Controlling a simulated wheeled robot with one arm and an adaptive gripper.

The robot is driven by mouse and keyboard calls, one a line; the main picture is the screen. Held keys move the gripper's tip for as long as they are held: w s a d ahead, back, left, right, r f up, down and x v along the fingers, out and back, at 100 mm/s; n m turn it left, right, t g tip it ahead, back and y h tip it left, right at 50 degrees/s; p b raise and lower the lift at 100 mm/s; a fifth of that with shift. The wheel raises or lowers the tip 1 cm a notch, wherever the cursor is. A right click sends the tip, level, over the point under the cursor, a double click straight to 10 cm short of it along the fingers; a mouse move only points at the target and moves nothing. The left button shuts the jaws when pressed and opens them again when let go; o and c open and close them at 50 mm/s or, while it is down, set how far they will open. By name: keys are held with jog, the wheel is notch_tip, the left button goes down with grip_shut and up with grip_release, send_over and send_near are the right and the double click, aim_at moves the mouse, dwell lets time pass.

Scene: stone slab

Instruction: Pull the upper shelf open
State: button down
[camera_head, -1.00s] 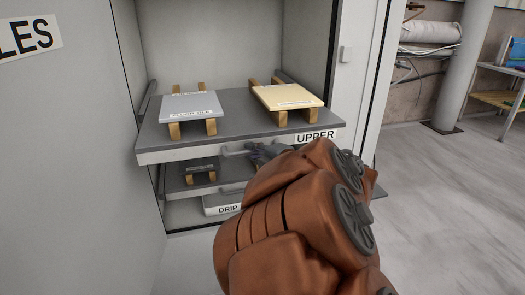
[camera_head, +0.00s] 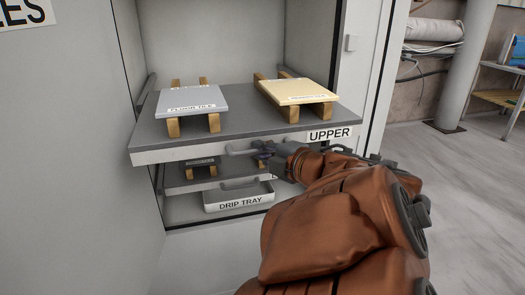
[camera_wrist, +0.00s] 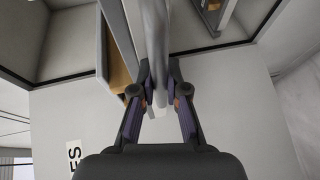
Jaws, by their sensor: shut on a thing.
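The upper shelf (camera_head: 237,131) is a grey slab with a pale front edge and an "UPPER" label at the right. It sticks out from the cabinet. Its light grey bar handle (camera_head: 240,147) runs along the front edge; in the wrist view the handle (camera_wrist: 157,45) passes between my fingers. My gripper (camera_head: 262,158) is at the handle and shut on it; it also shows in the wrist view (camera_wrist: 159,105). My brown-sleeved arm hides the right part of the front below the shelf.
A grey floor tile (camera_head: 192,99) and a yellowish tile (camera_head: 297,89) rest on wooden bars on the shelf. Below are a lower shelf (camera_head: 185,184) with a small tile and a drip tray (camera_head: 240,200). Cabinet walls flank the shelf; floor (camera_head: 455,185) at right is open.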

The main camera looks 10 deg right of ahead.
jog(key=c, duration=1.2)
grip_release()
